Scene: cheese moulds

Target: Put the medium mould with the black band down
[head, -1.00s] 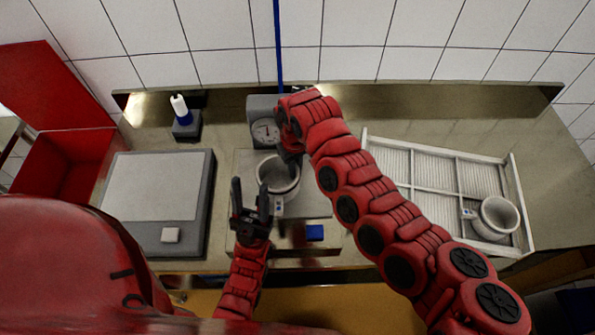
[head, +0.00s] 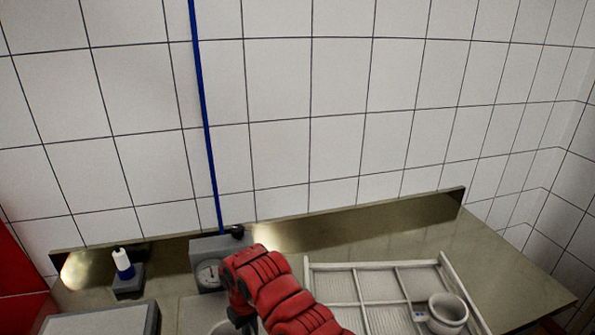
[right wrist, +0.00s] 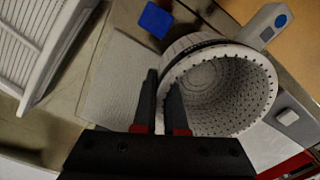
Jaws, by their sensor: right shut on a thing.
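The mould (right wrist: 225,95) is a white, perforated cup in the right wrist view, with a dark band around its outside below the rim. A pale tag with a blue dot (right wrist: 265,24) sticks out from its side. My right gripper (right wrist: 164,85) is shut on its wall, one finger inside the cup and one outside. In the head view only a bit of the mould's rim (head: 221,328) shows at the bottom edge, beside my right gripper (head: 243,324). I cannot tell whether its base touches the surface below. My left gripper is out of view.
A white slatted rack (head: 309,290) lies on the steel counter (head: 510,285), with another white mould (head: 447,310) at its right. A grey dial unit (head: 208,272) and a blue-and-white bottle (head: 123,263) stand at the back. A blue block (right wrist: 155,20) lies near the held mould.

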